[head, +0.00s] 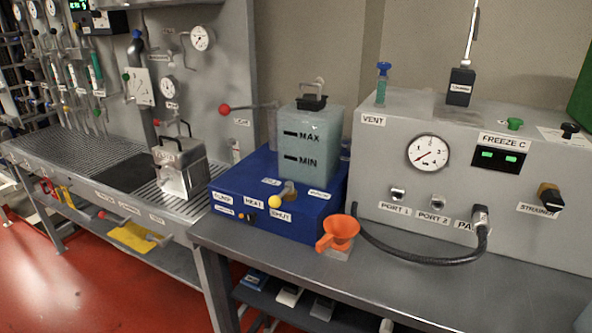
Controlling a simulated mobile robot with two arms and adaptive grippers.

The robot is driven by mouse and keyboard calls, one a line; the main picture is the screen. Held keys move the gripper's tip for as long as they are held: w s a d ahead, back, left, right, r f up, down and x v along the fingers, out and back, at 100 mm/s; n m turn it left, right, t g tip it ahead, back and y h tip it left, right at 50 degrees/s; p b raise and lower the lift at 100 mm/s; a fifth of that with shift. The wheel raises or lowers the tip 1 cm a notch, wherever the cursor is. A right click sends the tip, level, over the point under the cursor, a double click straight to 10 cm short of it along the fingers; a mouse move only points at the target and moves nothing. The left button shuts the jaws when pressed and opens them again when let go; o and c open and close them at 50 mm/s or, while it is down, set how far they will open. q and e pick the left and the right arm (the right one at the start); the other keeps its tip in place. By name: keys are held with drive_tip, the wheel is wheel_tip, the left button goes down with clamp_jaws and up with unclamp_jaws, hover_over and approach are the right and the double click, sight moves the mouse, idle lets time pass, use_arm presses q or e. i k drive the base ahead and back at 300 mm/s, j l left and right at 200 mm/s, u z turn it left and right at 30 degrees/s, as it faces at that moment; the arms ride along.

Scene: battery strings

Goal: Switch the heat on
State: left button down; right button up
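A blue box unit (325,205) stands on the grey bench, with a pale tank (315,145) marked MAX and MIN on top. A HEAT label (253,202) is on its front face. Whether this control is on or off is too small to tell. A yellow ball knob (275,202) sits to the right of the HEAT label, above the SHUT label (282,215). Neither of my grippers is in view.
A grey panel unit (400,185) with a gauge and a black hose (430,260) stands to the right. A metal canister (182,170) is at left. The bench front is clear.

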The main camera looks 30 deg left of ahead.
sight(250, 218)
drive_tip(key=u, duration=1.25)
drive_tip(key=i+j, duration=0.25)
drive_tip(key=j, duration=0.2)
drive_tip(key=i+j, duration=0.2)
drive_tip(key=j, duration=0.2)
